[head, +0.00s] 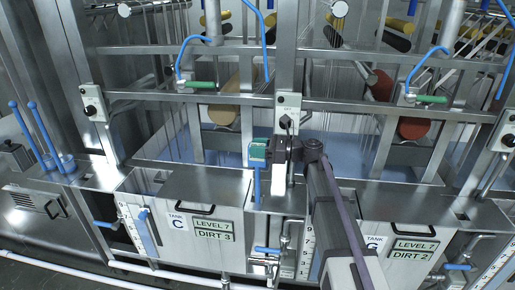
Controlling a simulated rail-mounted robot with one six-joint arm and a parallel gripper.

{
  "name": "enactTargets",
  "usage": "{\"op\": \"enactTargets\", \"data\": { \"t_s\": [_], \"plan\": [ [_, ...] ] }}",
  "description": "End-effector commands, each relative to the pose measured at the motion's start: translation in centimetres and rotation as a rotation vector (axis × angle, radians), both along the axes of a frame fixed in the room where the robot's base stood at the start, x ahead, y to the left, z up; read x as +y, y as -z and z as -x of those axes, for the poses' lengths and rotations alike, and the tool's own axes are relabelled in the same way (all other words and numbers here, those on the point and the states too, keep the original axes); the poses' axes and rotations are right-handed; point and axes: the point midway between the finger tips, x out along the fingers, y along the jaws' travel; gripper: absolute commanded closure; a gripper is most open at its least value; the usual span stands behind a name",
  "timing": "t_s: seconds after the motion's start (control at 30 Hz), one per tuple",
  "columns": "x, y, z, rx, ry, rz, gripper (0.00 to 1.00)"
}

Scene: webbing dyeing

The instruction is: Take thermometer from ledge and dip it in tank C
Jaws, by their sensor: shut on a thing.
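My gripper (270,150) is in the middle of the head view, at the end of my arm, which reaches up from the bottom right. It is shut on the thermometer (258,152), which has a teal head and a thin blue stem hanging down. The stem is upright, in front of the steel ledge to the right of tank C. I cannot tell whether its lower end touches the ledge. Tank C (190,190) is a steel box left of the gripper, with its "LEVEL 7, DIRT 3" sign (212,230). Its inside is mostly hidden.
Another tank (400,205) with a "LEVEL 7, DIRT 2" sign stands at the right. Steel posts and rails with switch boxes (287,106) rise behind the gripper. Pipes and blue valves run below.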

Motion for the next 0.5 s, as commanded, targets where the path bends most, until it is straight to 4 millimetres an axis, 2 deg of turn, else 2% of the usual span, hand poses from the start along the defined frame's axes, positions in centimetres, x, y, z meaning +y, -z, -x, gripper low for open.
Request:
{"op": "enactTargets", "data": {
  "t_s": [0.03,0.1,0.3,0.5],
  "plan": [
    [0.0,-2.6,0.0,0.000,0.000,0.000,1.00],
    [0.0,-4.2,0.0,0.000,0.000,0.000,1.00],
    [0.0,-8.7,0.0,0.000,0.000,0.000,1.00],
    [0.0,-11.9,0.0,0.000,0.000,0.000,1.00]
  ]
}}
